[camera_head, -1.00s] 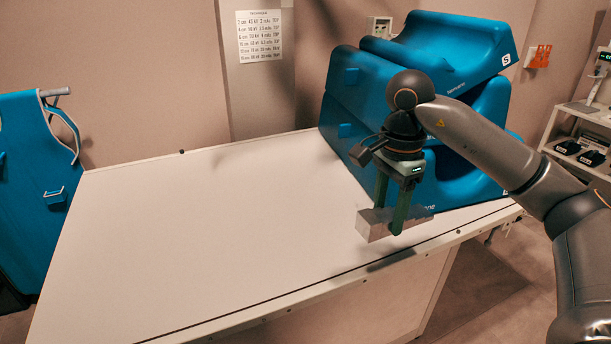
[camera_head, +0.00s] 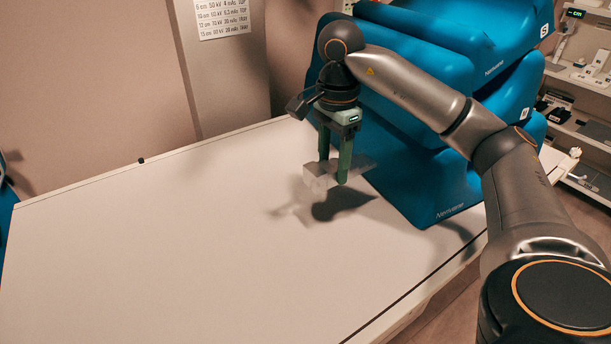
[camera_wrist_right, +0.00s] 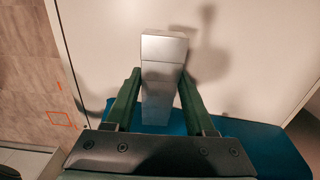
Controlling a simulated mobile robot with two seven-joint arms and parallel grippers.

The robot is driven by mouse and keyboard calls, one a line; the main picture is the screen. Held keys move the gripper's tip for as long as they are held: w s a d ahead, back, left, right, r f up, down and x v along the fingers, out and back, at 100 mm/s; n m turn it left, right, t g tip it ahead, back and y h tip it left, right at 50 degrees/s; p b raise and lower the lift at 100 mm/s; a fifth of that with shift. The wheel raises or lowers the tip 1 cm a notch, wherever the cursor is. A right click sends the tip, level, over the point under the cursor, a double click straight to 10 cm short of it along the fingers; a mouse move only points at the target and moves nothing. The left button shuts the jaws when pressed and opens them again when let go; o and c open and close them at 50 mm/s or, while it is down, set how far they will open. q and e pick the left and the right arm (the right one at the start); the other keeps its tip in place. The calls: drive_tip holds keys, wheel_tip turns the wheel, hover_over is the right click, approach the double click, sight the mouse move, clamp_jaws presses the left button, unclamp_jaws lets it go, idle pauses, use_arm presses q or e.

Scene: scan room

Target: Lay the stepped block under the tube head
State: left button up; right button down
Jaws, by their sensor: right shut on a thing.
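The stepped block (camera_head: 319,180) is a grey metallic piece with step edges, held level above the white table top (camera_head: 170,250). My right gripper (camera_head: 334,180) is shut on it, with one green finger on each side. In the right wrist view the block (camera_wrist_right: 164,75) lies lengthwise between the fingers of the right gripper (camera_wrist_right: 158,105), its far end sticking out past them. Its shadow falls on the table, apart from it. The tube head is not seen in these frames. My left gripper is not in view.
Blue padded cushions (camera_head: 440,110) are stacked at the back right of the table, close behind the gripper. The left and front of the table are bare. A shelf with small devices (camera_head: 575,105) stands at the far right. A printed chart (camera_head: 222,17) hangs on the wall column.

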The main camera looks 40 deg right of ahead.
drive_tip(key=w+d+f, duration=0.1)
drive_tip(key=w+f, duration=0.1)
drive_tip(key=w, duration=0.1)
drive_tip(key=w+d+f, duration=0.1)
drive_tip(key=w+f, duration=0.2)
drive_tip(key=w, duration=0.1)
drive_tip(key=w+d+f, duration=0.1)
drive_tip(key=w+f, duration=0.2)
drive_tip(key=shift+w+d+p, duration=0.3)
drive_tip(key=shift+d, duration=0.1)
drive_tip(key=shift+w+d+f, duration=0.2)
drive_tip(key=shift+w+f, duration=0.4)
drive_tip(key=shift+f, duration=1.55)
drive_tip(key=shift+c, duration=1.2)
unclamp_jaws()
drive_tip(key=shift+s+f, duration=0.1)
drive_tip(key=shift+f, duration=0.05)
wheel_tip(320, 180, up, 12)
drive_tip(key=shift+p, duration=0.3)
